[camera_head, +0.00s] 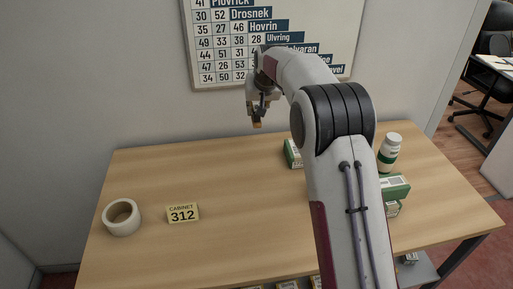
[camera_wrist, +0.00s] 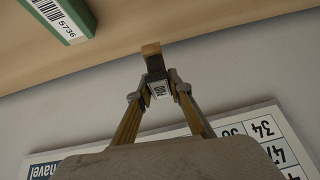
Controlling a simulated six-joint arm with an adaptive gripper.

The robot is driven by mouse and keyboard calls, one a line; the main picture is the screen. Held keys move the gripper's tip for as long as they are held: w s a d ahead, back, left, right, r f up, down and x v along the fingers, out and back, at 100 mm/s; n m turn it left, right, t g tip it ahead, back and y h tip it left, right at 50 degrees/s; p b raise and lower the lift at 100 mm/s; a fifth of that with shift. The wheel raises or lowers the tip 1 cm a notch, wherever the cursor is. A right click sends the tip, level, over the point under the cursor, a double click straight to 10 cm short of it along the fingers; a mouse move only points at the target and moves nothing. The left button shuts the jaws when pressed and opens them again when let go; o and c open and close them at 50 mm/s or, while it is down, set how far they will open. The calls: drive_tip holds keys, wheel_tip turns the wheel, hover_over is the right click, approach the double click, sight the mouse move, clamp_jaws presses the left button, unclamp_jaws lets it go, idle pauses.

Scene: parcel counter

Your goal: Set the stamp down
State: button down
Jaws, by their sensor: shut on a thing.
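The stamp (camera_wrist: 151,50) shows in the wrist view as a small block with a tan wooden end, a dark middle and a white marked label. My gripper (camera_wrist: 158,90) is shut on it, with a finger on each side of the labelled part. In the head view my gripper (camera_head: 260,106) hangs in front of the wall near the back edge of the counter (camera_head: 240,240). The stamp's tan end (camera_head: 257,124) points down from it. The stamp looks held clear of the counter top.
Green and white boxes (camera_head: 292,154) and a bottle (camera_head: 388,153) stand at the right, partly behind my arm. A chart (camera_head: 225,50) hangs behind. The counter's middle left is clear.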

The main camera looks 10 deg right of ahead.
sight(256, 122)
idle(0.3)
drive_tip(key=shift+f, duration=2.5)
drive_tip(key=shift+f, duration=0.1)
drive_tip(key=shift+f, duration=2.4)
drive_tip(key=shift+f, duration=0.15)
drive_tip(key=c, duration=1.8)
unclamp_jaws()
drive_tip(key=shift+c, duration=0.2)
drive_tip(key=shift+r, duration=0.2)
